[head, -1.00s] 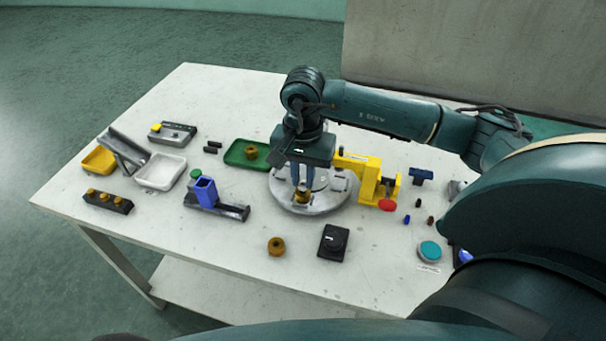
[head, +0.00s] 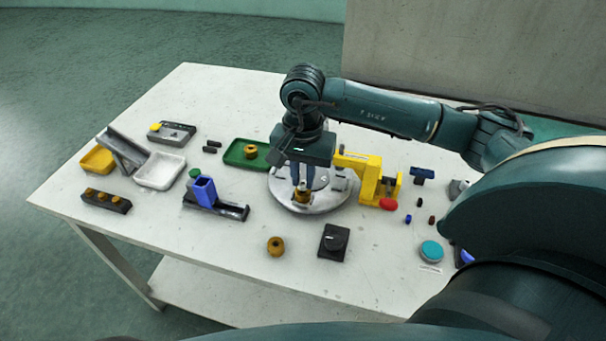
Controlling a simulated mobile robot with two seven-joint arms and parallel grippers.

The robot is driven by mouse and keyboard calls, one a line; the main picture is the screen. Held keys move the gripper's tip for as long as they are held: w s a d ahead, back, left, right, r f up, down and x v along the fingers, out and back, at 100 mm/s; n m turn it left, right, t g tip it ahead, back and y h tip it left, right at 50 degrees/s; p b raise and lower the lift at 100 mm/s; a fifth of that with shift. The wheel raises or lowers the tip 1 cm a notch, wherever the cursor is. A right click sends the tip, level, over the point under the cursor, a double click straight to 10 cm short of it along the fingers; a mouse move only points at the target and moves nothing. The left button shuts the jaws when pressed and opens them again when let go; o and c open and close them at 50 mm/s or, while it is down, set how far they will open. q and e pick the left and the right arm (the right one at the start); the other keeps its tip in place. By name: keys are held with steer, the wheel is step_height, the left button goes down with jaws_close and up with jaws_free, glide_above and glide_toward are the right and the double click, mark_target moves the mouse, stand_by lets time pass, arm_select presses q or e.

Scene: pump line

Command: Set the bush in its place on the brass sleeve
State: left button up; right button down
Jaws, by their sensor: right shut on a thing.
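The brass sleeve (head: 302,198) stands upright on the round grey metal fixture (head: 327,202) near the middle of the table. My right gripper (head: 302,186) points straight down right above the sleeve, with its blue fingers close to the sleeve's top. It is shut on the bush, which is too small and too covered by the fingers to make out. I cannot tell whether the bush touches the sleeve. My left gripper is not in view.
A yellow clamp-like device (head: 372,181) with a red knob stands close right of the fixture. A green tray (head: 237,157) holding a brass part is at its left. A loose brass ring (head: 275,246) and a black box (head: 334,241) lie in front.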

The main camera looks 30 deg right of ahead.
steer(key=shift+f+b, duration=0.15)
steer(key=shift+b, duration=0.2)
stand_by(0.6)
steer(key=c, duration=1.3)
jaws_free()
steer(key=shift+r+p, duration=1.6)
steer(key=shift+r, duration=1.45)
